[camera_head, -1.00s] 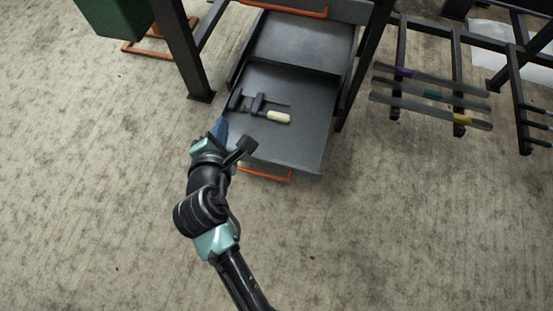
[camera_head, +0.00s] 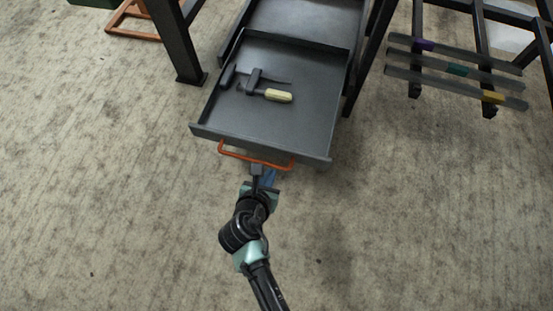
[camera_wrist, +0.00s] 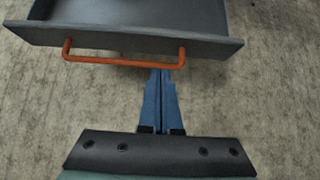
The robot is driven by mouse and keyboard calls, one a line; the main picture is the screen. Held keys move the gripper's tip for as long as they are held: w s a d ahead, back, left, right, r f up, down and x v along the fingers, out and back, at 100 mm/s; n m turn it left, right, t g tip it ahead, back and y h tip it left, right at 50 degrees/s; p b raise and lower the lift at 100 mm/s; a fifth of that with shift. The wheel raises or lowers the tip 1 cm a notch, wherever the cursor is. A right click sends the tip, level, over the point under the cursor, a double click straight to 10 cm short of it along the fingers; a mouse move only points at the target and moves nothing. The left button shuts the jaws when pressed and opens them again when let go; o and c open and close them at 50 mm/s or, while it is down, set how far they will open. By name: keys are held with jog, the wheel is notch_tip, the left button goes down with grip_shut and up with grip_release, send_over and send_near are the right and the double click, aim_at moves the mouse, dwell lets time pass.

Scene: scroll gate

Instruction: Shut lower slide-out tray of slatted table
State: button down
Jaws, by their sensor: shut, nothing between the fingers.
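The lower slide-out tray (camera_head: 290,125) is dark grey and stands pulled out from under the table. A clamp with a pale yellow handle (camera_head: 278,96) lies in it. An orange bar handle (camera_head: 255,160) runs along its front; the handle also shows in the wrist view (camera_wrist: 122,63). My gripper (camera_head: 268,174) is in front of the tray, close to the handle. In the wrist view its blue fingers (camera_wrist: 160,78) are together and empty, with their tips near the right end of the handle. I cannot tell whether they touch it.
A dark table leg (camera_head: 180,45) stands left of the tray and another (camera_head: 365,60) right of it. A rack with several bars (camera_head: 455,70) stands at the right. An orange frame (camera_head: 135,20) is at the upper left. The floor in front is clear.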

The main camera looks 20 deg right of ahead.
aim_at(280, 151)
jog(key=w+d+b, duration=0.1)
jog(key=w+d+f+b, duration=0.1)
jog(key=w, duration=0.1)
jog(key=w+d+f+b, duration=0.1)
jog(key=w+b, duration=0.1)
jog(key=shift+d+f, duration=0.15)
jog(key=shift+d, duration=0.15)
jog(key=shift+w+d, duration=0.1)
